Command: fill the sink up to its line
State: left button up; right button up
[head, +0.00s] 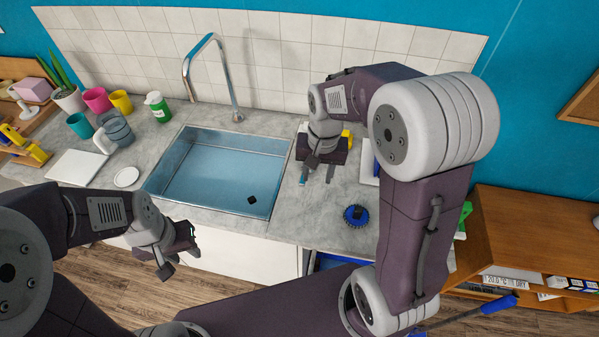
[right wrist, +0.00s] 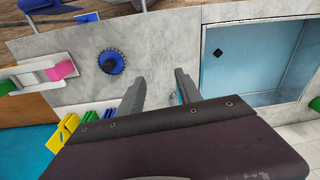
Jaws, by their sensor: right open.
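The sink (head: 145,187) is a rectangular basin with a light blue inside, set in the grey counter. It also shows in the right wrist view (right wrist: 300,97). A small black square (head: 251,200) is on its floor. I cannot make out a fill line or tell whether water stands in it. The tall metal faucet (head: 186,68) arches at the back; no stream shows. My right gripper (head: 317,177) is open over the counter right of the sink. A small blue piece (right wrist: 180,97) shows beside one finger, mostly hidden. My left gripper (head: 178,255) is open and empty before the counter front.
A round blue brush (head: 356,215) lies on the counter right of my right gripper. A wooden shelf (head: 530,230) stands at right.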

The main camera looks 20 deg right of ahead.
jog(key=w+f+m, duration=0.1)
jog(key=w+f, duration=0.1)
jog(key=w, duration=1)
jog(key=shift+g, duration=0.4)
jog(key=f, duration=0.3)
jog(key=f+p, duration=0.1)
jog(key=f, duration=0.3)
jog(key=s+f+p, duration=0.1)
jog(key=f, duration=0.3)
jog(key=shift+a, duration=0.15)
pick_arm(q)
notch_tip(320, 180, up, 2)
jog(key=shift+w+r, duration=0.1)
jog(key=shift+w, duration=0.05)
pick_arm(e)
jog(key=shift+s+f, duration=0.1)
jog(key=shift+s, duration=0.05)
grip_shut()
